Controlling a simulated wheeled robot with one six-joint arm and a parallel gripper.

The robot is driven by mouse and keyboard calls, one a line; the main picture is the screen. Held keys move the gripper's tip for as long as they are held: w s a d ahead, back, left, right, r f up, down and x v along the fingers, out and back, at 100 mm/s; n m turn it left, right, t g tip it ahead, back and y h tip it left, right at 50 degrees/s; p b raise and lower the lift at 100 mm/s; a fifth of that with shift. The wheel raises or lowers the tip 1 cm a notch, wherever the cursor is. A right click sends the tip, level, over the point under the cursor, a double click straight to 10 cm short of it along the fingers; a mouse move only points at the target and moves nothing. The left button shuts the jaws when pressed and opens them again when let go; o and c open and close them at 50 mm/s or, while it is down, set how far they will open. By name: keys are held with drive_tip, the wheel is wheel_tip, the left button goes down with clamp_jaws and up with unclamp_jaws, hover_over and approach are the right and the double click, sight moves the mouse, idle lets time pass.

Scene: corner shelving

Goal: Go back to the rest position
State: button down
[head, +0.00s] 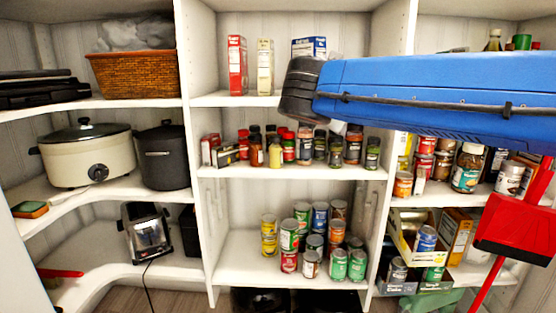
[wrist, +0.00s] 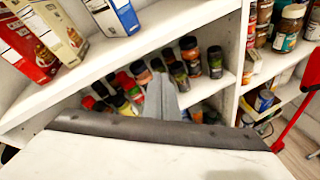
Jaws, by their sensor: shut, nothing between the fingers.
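My gripper (wrist: 161,92) shows in the wrist view as a narrow grey shape with its fingers together and nothing between them. It points towards the shelving, in front of the spice jars (wrist: 128,84). In the head view my blue arm reaches in from the right edge across the upper middle shelves, and its dark end is near the boxes on the shelf. The gripper itself cannot be made out in the head view.
White shelves surround me. The middle bay holds a red box (head: 237,66), a cream box (head: 265,67), spice jars and cans (head: 289,235). On the left are a slow cooker (head: 88,153), a black pot (head: 163,157), a toaster (head: 146,231) and a basket (head: 133,75). A red dustpan (head: 514,228) hangs right.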

drive_tip(key=s+d+f+m+g, duration=0.6)
drive_tip(key=s+d+f+m, duration=0.6)
drive_tip(key=d+f, duration=0.45)
drive_tip(key=s+d+f+m+g+y, duration=0.1)
drive_tip(key=s+f+m+g+y, duration=0.2)
drive_tip(key=s+f+m, duration=1.2)
drive_tip(key=s+f, duration=0.3)
drive_tip(key=s, duration=0.1)
drive_tip(key=shift+d+f+y, duration=0.3)
drive_tip(key=shift+d+y, duration=0.05)
drive_tip(key=shift+y, duration=0.05)
